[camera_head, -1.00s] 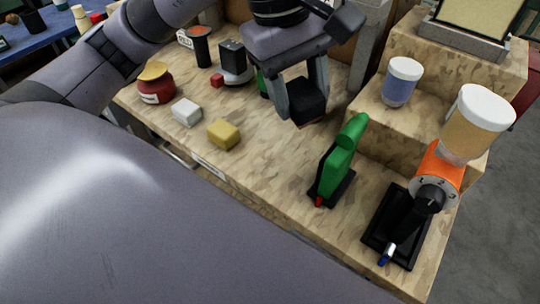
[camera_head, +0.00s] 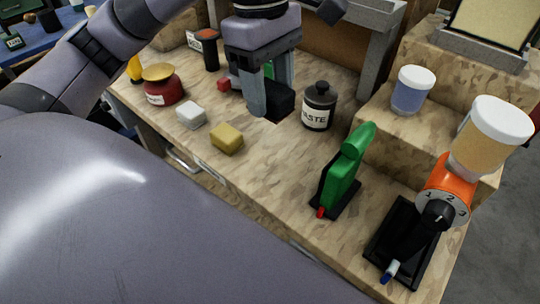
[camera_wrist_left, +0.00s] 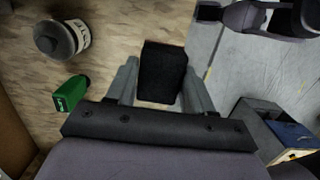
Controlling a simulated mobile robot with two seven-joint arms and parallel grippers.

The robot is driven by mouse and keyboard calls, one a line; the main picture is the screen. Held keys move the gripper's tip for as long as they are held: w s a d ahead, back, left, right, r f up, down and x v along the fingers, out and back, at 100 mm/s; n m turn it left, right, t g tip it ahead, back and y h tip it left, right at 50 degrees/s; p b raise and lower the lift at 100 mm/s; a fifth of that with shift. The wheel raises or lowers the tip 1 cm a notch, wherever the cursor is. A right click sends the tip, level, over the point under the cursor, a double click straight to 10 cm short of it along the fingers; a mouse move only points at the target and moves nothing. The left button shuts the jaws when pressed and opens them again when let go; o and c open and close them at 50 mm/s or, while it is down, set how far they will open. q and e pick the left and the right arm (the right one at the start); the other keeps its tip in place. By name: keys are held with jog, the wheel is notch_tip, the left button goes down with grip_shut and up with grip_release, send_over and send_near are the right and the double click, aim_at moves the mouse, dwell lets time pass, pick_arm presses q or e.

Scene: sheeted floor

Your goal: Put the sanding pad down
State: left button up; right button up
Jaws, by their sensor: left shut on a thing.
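My left gripper (camera_head: 268,98) is shut on the sanding pad (camera_head: 279,103), a dark, nearly black block. It holds the pad over the wooden worktop (camera_head: 260,165), left of a black labelled jar (camera_head: 319,106). In the left wrist view, the pad (camera_wrist_left: 161,73) sits between the two grey fingers, with its dark face towards the camera. A gap between pad and worktop is hard to judge. My right gripper is not in view.
A white block (camera_head: 191,115), a yellow block (camera_head: 227,138) and a red jar (camera_head: 162,84) stand to the left. A green tool (camera_head: 344,170) and an orange-and-black device (camera_head: 425,220) stand to the right. A stepped wooden riser (camera_head: 395,130) stands at the back right. Worktop near the front middle is clear.

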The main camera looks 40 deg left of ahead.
pick_arm(q)
jog(key=b, duration=0.1)
send_over(271, 175)
jog(key=f, duration=1.2)
jog(key=shift+w+a+f, duration=0.1)
jog(key=shift+a+f, duration=0.1)
jog(key=shift+f, duration=0.2)
jog(key=shift+f+b, duration=0.3)
jog(key=shift+f, duration=1.35)
jog(key=shift+f, duration=0.2)
jog(key=o, duration=0.9)
jog(key=shift+r, duration=0.1)
